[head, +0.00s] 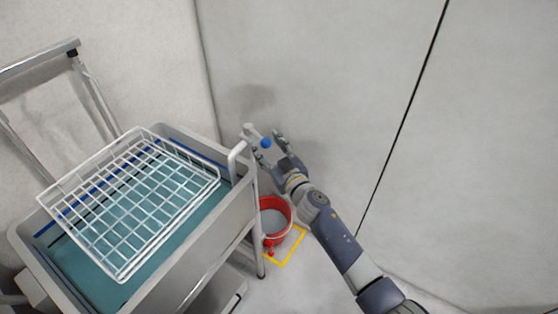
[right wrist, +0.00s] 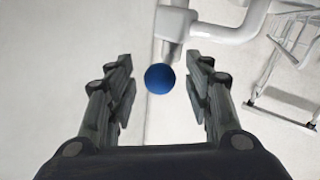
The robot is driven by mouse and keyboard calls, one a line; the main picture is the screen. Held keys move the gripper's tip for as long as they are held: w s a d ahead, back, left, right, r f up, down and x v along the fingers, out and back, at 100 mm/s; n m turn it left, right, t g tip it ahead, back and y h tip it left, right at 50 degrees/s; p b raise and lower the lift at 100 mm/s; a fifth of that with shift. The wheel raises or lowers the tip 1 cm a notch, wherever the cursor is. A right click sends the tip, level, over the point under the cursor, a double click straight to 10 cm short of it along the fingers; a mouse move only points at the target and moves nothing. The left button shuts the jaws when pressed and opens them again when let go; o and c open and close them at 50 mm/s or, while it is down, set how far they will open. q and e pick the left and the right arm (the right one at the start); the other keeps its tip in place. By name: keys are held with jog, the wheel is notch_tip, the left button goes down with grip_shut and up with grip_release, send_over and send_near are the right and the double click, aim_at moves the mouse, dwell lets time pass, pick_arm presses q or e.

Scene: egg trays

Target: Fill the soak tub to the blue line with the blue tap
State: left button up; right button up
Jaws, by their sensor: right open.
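The grey soak tub (head: 215,228) stands at the left in the head view, with teal water (head: 85,262) inside. A blue line (head: 47,228) runs along its inner wall, above the water's surface. The white tap (head: 238,158) has its spout at the tub's right rim, and no stream is visible. Its round blue knob (head: 266,143) also shows in the right wrist view (right wrist: 160,78). My right gripper (head: 270,149) is open around the knob's position, with a fingertip on either side and visible gaps (right wrist: 164,88). My left gripper is out of view.
A white wire basket (head: 127,131) sits across the tub. A red bucket (head: 284,203) stands on the floor by a yellow marking (head: 284,265), below my right arm. A metal frame (head: 95,95) rises behind the tub. White walls close the corner; the right side is clear.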

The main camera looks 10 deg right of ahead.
jog(key=v, duration=1)
jog(key=shift+s, duration=0.4)
dwell(6.6)
